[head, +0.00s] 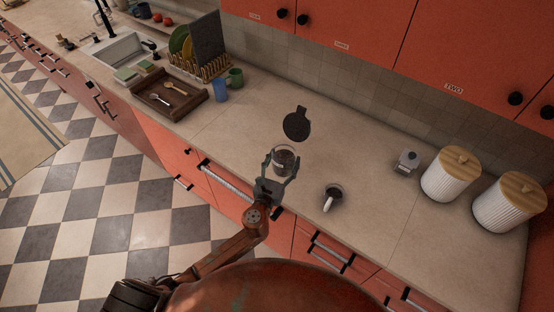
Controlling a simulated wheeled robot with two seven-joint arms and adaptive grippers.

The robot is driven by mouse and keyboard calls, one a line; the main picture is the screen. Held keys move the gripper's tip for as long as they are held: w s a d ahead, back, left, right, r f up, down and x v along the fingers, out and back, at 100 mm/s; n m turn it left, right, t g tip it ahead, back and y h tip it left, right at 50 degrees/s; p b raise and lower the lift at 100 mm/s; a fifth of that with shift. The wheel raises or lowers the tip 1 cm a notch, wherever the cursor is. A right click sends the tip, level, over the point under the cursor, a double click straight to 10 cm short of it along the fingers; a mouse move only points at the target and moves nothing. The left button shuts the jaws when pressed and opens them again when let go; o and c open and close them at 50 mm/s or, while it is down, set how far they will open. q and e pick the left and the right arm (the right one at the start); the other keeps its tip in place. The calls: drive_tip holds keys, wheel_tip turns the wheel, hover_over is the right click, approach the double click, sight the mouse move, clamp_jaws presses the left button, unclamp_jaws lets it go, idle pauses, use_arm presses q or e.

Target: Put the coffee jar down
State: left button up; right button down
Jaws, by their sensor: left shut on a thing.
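The coffee jar (283,161) is a small glass jar with dark contents, over the worktop near its front edge. My left gripper (282,161) comes up from below and is shut around the jar's sides. I cannot tell whether the jar's base touches the worktop. A dark round piece with a tab (297,124), perhaps a lid, shows just beyond the jar; I cannot tell if it is joined to it. My right gripper is not in view.
A dark cup with a light handle (333,193) stands right of the jar. A small grey box (407,162) and two ribbed white canisters (451,178) with wooden lids stand farther right. A wooden tray (168,96), blue cup (220,90) and dish rack (212,68) are left. The worktop (350,150) between is clear.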

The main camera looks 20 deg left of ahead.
use_arm(q)
drive_tip(key=w, duration=0.1)
drive_tip(key=w+a+f, duration=0.1)
drive_tip(key=w+a, duration=0.1)
drive_tip(key=shift+w+f+b, duration=0.4)
drive_tip(key=shift+w+a+f+b, duration=0.5)
drive_tip(key=shift+w+f+b, duration=0.45)
drive_tip(key=shift+f, duration=0.6)
drive_tip(key=shift+w+a+f+b, duration=0.45)
drive_tip(key=shift+w+f+b, duration=0.4)
drive_tip(key=shift+f, duration=0.65)
drive_tip(key=shift+w+a+f+b, duration=0.5)
drive_tip(key=shift+w+f+b, duration=0.2)
drive_tip(key=shift+f+b, duration=0.65)
drive_tip(key=shift+f, duration=0.25)
drive_tip(key=shift+f, duration=0.15)
drive_tip(key=o, duration=1.8)
drive_tip(key=s, duration=0.8)
drive_tip(key=s+a, duration=0.1)
drive_tip(key=s, duration=0.3)
drive_tip(key=shift+p, duration=0.3)
